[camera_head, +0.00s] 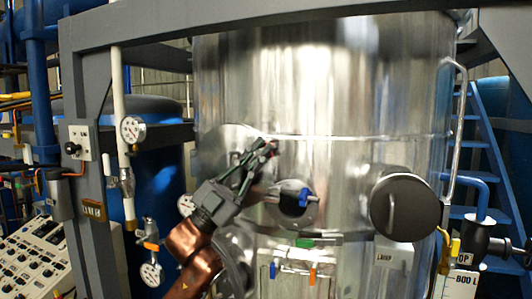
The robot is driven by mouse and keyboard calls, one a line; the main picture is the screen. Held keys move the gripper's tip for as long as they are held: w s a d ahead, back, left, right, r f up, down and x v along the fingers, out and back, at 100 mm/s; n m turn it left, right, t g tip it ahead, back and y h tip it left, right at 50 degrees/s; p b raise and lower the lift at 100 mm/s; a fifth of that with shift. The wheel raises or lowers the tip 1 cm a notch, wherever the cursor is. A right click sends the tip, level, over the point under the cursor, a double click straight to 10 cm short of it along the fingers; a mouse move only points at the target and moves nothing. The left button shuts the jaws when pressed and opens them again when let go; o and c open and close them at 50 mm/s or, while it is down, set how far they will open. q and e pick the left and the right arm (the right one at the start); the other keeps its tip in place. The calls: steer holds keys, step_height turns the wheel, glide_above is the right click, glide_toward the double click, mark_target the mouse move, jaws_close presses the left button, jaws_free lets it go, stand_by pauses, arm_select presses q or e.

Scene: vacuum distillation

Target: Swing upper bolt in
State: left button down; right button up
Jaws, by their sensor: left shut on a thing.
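My left gripper (264,150) reaches up from the lower left on its copper-coloured arm, in front of the steel vessel (320,90). Its dark fingers are shut on a small part at the vessel wall, which I take to be the upper bolt; the fingers mostly hide it, so its angle cannot be told. Below and to the right of the fingers is a round flanged port (294,212) with a blue handle (304,197). A round dark cover (405,208) with a bar handle is farther right. My right gripper is not in view.
A grey frame post with a pressure gauge (132,129) stands left of my arm. A control panel (32,252) is at the lower left. Small green and orange-handled valves (312,276) sit below the port. Blue stairs (485,150) and pipes are at the right.

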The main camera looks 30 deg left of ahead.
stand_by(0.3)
arm_select(q)
steer(key=c, duration=2.1)
jaws_free()
steer(key=shift+a, duration=0.1)
steer(key=shift+o, duration=0.4)
steer(key=shift+s+a+f, duration=0.15)
steer(key=shift+a+f, duration=0.1)
steer(key=shift+f, duration=0.25)
steer(key=v, duration=1)
steer(key=shift+s+a+f, duration=0.25)
